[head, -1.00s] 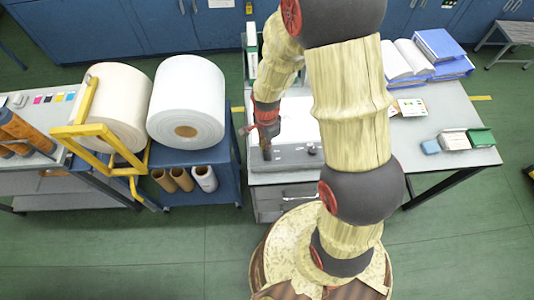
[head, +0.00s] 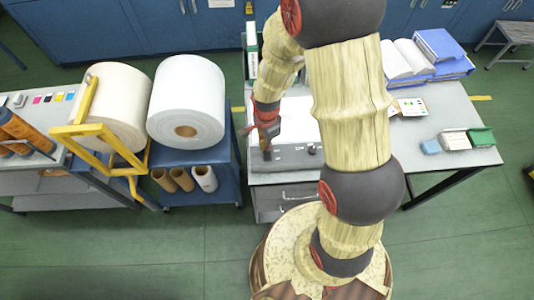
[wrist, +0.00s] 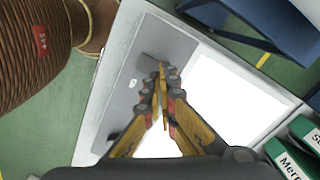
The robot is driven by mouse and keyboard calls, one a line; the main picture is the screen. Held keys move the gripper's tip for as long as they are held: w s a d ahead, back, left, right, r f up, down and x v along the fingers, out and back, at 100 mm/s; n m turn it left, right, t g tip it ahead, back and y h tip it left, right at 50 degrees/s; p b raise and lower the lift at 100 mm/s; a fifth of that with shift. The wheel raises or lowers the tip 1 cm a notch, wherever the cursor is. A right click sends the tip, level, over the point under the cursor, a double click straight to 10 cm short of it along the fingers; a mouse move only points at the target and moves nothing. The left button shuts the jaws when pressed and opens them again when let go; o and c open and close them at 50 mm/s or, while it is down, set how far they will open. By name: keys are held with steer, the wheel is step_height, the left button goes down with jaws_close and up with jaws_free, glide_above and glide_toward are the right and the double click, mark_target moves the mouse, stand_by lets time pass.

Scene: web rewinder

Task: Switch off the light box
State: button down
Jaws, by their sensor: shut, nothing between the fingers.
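The light box (wrist: 238,98) has a bright white panel and a grey control strip (wrist: 178,42) along one side. In the head view it lies on the table, with its strip (head: 290,160) at the near edge and part of its panel (head: 296,112) hidden behind my arm. My gripper (wrist: 163,68) is shut and empty, its fingertips over the strip. In the head view my gripper (head: 266,153) points down at the strip's left part. A dark patch (wrist: 149,57) lies beside the fingertips; I cannot tell whether it is a switch or shadow, or whether the tips touch.
Green binders (wrist: 292,150) stand beside the box. Blue binders (head: 438,46), an open book (head: 403,58) and small boxes (head: 455,140) lie on the table's right.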

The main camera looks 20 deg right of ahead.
steer(key=shift+f+b, duration=0.6)
steer(key=shift+f, duration=0.35)
stand_by(0.4)
steer(key=shift+r, duration=0.15)
steer(key=shift+r+p, duration=2.6)
steer(key=shift+r, duration=0.85)
